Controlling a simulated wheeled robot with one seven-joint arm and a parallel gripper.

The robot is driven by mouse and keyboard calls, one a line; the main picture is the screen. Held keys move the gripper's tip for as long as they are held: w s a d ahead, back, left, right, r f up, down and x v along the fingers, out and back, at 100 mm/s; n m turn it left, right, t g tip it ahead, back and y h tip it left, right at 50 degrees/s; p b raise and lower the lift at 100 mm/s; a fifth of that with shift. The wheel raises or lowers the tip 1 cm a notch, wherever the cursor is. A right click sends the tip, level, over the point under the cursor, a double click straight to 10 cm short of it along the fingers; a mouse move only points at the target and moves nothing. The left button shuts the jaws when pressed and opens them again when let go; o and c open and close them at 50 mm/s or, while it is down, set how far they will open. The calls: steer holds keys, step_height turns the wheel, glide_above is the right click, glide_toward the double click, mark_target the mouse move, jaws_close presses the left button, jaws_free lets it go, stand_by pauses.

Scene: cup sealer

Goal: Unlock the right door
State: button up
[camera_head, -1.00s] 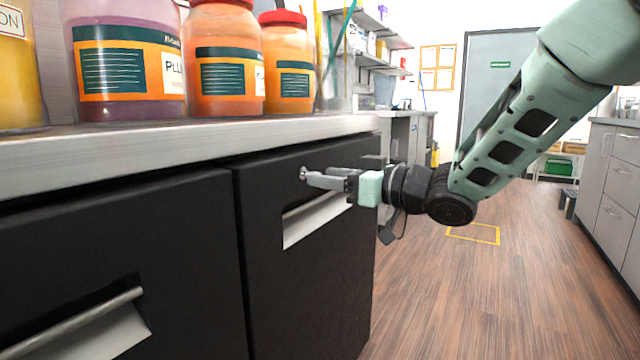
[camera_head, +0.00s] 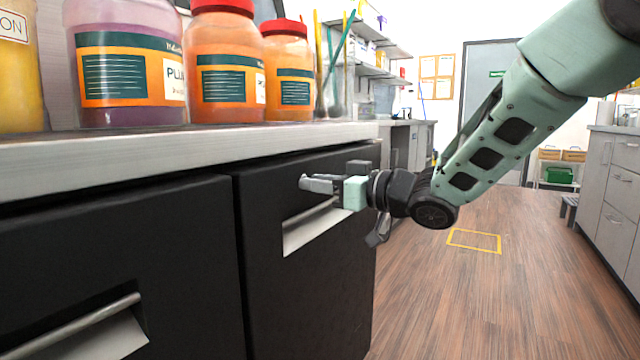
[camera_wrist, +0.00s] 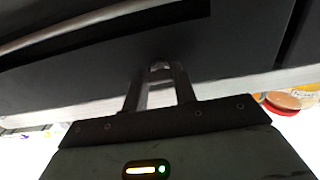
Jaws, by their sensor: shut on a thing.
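The right door (camera_head: 312,290) is a black cabinet door with a recessed metal handle (camera_head: 312,226). It looks closed, flush with the left door (camera_head: 180,235). My gripper (camera_head: 303,183) is at its upper part, above the handle, with the fingertips against the small silver lock knob. The fingers hide the knob in the head view. In the wrist view my gripper (camera_wrist: 160,72) has its fingers closed around the lock knob (camera_wrist: 160,66), a small bright metal piece between the tips. The wrist picture is upside down, with the handle (camera_wrist: 90,28) at its top.
A light metal worktop (camera_head: 150,150) overhangs the doors closely above my gripper. An orange jar (camera_head: 222,80) and several others stand on it. The left door has its own bar handle (camera_head: 85,325). The wooden floor (camera_head: 470,310) to the right is open.

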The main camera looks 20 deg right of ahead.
steer(key=shift+n, duration=0.3)
steer(key=n+b, duration=0.2)
steer(key=n, duration=0.2)
steer(key=shift+f, duration=0.1)
steer(key=shift+o, duration=0.2)
steer(key=n+b, duration=0.2)
steer(key=n, duration=0.2)
steer(key=shift+n+b, duration=0.3)
steer(key=shift+b, duration=0.05)
steer(key=n+b, duration=0.3)
steer(key=n, duration=0.2)
steer(key=shift+f+b, duration=0.1)
steer(key=shift+b, duration=0.25)
steer(key=shift+n+b, duration=1.05)
steer(key=shift+n, duration=0.65)
steer(key=shift+c, duration=0.2)
steer(key=shift+o, duration=0.2)
steer(key=o, duration=1)
steer(key=shift+c, duration=0.2)
steer(key=shift+r, duration=0.2)
